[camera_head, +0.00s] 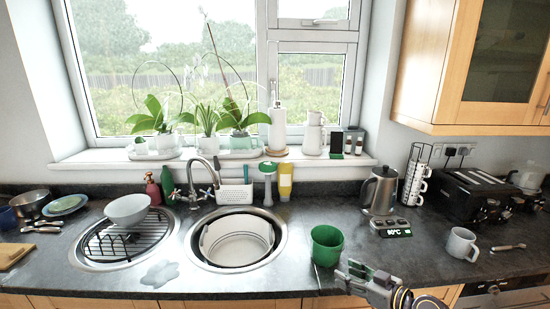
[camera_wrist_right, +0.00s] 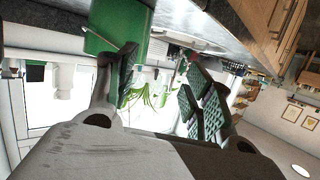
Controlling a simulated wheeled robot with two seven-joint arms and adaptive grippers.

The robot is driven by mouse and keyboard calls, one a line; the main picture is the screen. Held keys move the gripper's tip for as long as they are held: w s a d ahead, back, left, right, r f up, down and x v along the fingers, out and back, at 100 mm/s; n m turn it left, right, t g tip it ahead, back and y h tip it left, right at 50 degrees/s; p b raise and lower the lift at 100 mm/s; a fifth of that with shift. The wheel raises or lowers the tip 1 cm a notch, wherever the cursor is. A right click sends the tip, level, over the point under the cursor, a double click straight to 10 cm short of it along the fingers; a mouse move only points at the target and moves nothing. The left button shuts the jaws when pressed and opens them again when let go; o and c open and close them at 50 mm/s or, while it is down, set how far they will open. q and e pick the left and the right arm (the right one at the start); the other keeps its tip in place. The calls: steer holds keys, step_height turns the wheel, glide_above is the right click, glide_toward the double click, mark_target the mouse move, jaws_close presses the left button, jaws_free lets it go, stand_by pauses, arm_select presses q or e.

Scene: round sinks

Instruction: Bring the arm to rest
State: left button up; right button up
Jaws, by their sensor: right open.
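My right gripper (camera_head: 354,270) is low in the head view, over the front edge of the counter, just right of a green cup (camera_head: 327,244). In the right wrist view its fingers (camera_wrist_right: 160,95) stand apart with nothing between them. The green cup stands upright on the dark counter; in the wrist view a green surface (camera_wrist_right: 118,30) shows close beside one finger. I cannot tell whether they touch. My left gripper is in neither view.
A round sink (camera_head: 280,250) holds a white rack. A second sink (camera_head: 90,262) has a wire rack with a white bowl (camera_head: 127,209). A kettle (camera_head: 380,190), a digital display (camera_head: 396,229) and a grey mug (camera_head: 461,244) stand to the right. The counter (camera_head: 430,257) between cup and mug is mostly clear.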

steer(key=s+a+f+m+g+h, duration=0.1)
steer(key=s+a+f+g+h, duration=0.15)
steer(key=s+f, duration=0.45)
steer(key=s+a+f+m+g+h, duration=0.1)
steer(key=s+a+f+g+h, duration=0.15)
steer(key=s+f, duration=0.45)
steer(key=s+d+r+m+g+h, duration=0.25)
steer(key=s+d+h, duration=0.2)
steer(key=s, duration=0.65)
step_height(320, 180, down, 35)
steer(key=s+g, duration=0.2)
steer(key=s, duration=0.1)
steer(key=s+d+f, duration=0.2)
steer(key=s+f, duration=0.7)
steer(key=s, duration=0.2)
steer(key=s+d+f+g, duration=0.1)
steer(key=s+d+f, duration=0.1)
steer(key=s+f, duration=0.7)
steer(key=shift+s+d+f, duration=0.15)
steer(key=shift+s+f, duration=0.15)
steer(key=shift+s, duration=0.6)
